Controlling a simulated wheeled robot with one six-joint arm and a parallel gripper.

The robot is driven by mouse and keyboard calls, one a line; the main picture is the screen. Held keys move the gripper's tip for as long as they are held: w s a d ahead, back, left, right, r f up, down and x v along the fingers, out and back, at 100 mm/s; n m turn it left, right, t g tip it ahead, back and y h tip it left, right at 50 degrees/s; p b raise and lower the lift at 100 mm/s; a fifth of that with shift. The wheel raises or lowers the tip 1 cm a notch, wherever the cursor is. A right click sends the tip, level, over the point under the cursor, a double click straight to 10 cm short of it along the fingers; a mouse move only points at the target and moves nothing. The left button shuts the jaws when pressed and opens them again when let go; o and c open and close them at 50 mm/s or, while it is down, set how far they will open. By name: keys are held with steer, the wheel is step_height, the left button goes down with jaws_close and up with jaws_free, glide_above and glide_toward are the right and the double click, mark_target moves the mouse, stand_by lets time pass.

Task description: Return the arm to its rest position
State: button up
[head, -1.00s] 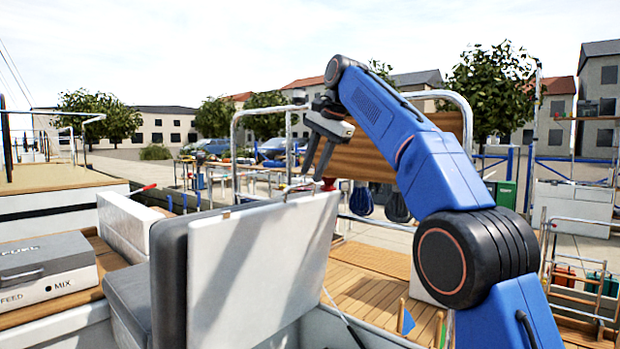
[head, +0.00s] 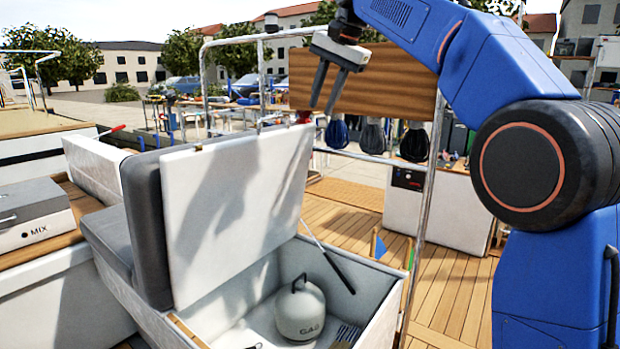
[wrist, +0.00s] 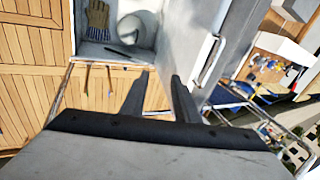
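My gripper (head: 328,88) is raised above and behind the open locker lid, with its two fingers apart and pointing down. Nothing shows between them. My blue arm (head: 470,40) is bent, reaching from the right side up and across to the left. In the wrist view my gripper (wrist: 160,95) also shows its fingers apart with a gap between them, and the locker lies beyond, at the top of the picture.
An open locker (head: 372,325) holds a grey gas bottle (head: 300,312); its white lid (head: 235,215) stands raised. A work glove (wrist: 97,20) lies inside the locker. A metal rail (head: 430,215) and a wooden board (head: 385,82) stand close to my arm. Wooden deck (head: 455,290) lies clear at right.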

steer(key=s+d+f+n+h, duration=0.1)
steer(key=s+d+f, duration=0.6)
steer(key=s+d, duration=0.15)
steer(key=s+d+f+n+h, duration=0.1)
steer(key=s+d+f+n, duration=0.1)
steer(key=s+d+f, duration=0.55)
steer(key=s+d+f+n, duration=0.1)
steer(key=s+d+f, duration=0.2)
steer(key=s+f, duration=0.5)
steer(key=s+d+f+n+t+h, duration=0.1)
steer(key=s+d+f, duration=0.2)
steer(key=s+f, duration=0.5)
steer(key=s+d+f+n, duration=0.1)
steer(key=s+d+f, duration=0.3)
steer(key=s+f, duration=0.4)
step_height(320, 180, down, 2)
steer(key=shift+s+f, duration=0.25)
